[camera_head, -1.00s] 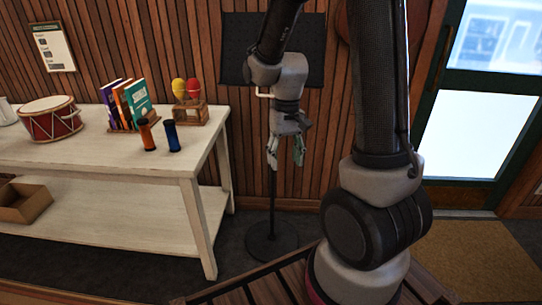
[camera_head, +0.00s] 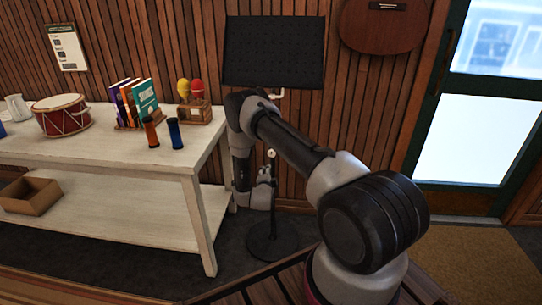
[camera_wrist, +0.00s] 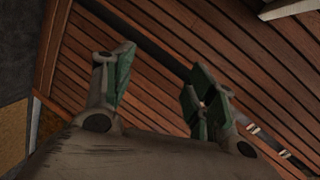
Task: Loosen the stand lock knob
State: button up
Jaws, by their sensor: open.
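The black music stand has a dark panel (camera_head: 275,50) on top, a thin pole (camera_head: 272,215) and a round floor base (camera_head: 272,241). A small pale round piece, possibly the lock knob (camera_head: 271,153), shows on the pole just above my gripper (camera_head: 266,175). My gripper is low beside the pole, its fingers near it; contact cannot be told. A dark pole (camera_wrist: 272,143) with pale bands runs diagonally behind the right finger.
A white table (camera_head: 100,150) stands to the left, with a drum (camera_head: 62,118), books (camera_head: 138,100), maracas (camera_head: 190,92) and two shakers (camera_head: 174,134). A wooden box (camera_head: 32,196) sits on its lower shelf. A slatted wall (camera_head: 350,110) is behind the stand.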

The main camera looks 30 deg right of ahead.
notch_tip(320, 180, up, 7)
jog(key=d+m+t+h, duration=0.1)
jog(key=m+t+h, duration=0.1)
jog(key=m, duration=0.2)
jog(key=x, duration=0.8)
jog(key=shift+w+d, duration=0.1)
jog(key=c, duration=1.1)
